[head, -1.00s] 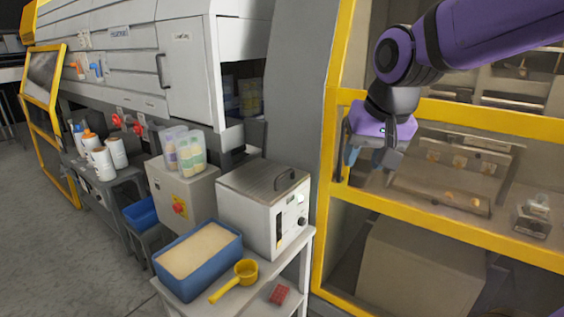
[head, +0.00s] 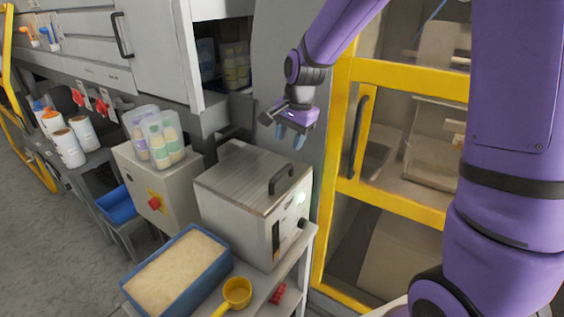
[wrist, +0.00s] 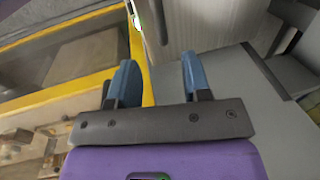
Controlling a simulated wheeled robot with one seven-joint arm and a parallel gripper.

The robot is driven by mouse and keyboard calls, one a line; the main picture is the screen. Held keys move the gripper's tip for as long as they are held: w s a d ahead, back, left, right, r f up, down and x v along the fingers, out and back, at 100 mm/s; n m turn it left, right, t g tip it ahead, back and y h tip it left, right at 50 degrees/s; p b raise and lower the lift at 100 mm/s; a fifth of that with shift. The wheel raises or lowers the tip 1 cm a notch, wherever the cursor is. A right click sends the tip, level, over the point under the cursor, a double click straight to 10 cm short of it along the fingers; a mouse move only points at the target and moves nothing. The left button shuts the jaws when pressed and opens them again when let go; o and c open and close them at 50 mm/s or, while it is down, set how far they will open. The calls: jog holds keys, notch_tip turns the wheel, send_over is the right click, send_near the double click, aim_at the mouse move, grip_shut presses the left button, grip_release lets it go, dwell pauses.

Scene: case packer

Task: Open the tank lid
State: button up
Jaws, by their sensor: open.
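The tank (head: 240,219) is a light grey metal box on a white stand in the head view. Its flat brushed lid (head: 238,168) is down, with a black handle (head: 286,180) near the right edge. My gripper (head: 290,139) is in the air above and behind the lid's right side, apart from the handle, with its blue fingers pointing down. In the wrist view my gripper (wrist: 160,77) has its two blue fingers spread, with nothing between them. I cannot tell for sure which part of the tank shows in the wrist view.
A yellow-framed door (head: 344,130) with a dark handle stands right of the tank. A blue tray (head: 207,290) of pale granules and a yellow scoop (head: 237,292) are in front. A grey box with clear bottle containers (head: 165,140) stands left. Air above the lid is free.

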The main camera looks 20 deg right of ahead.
aim_at(283, 169)
jog(key=f, duration=0.3)
jog(key=w+f, duration=0.1)
jog(key=f, duration=0.2)
jog(key=a+f, duration=0.1)
jog(key=f, duration=0.3)
jog(key=shift+w+a, duration=0.1)
jog(key=shift+w, duration=0.15)
jog(key=shift+c, duration=0.3)
grip_shut()
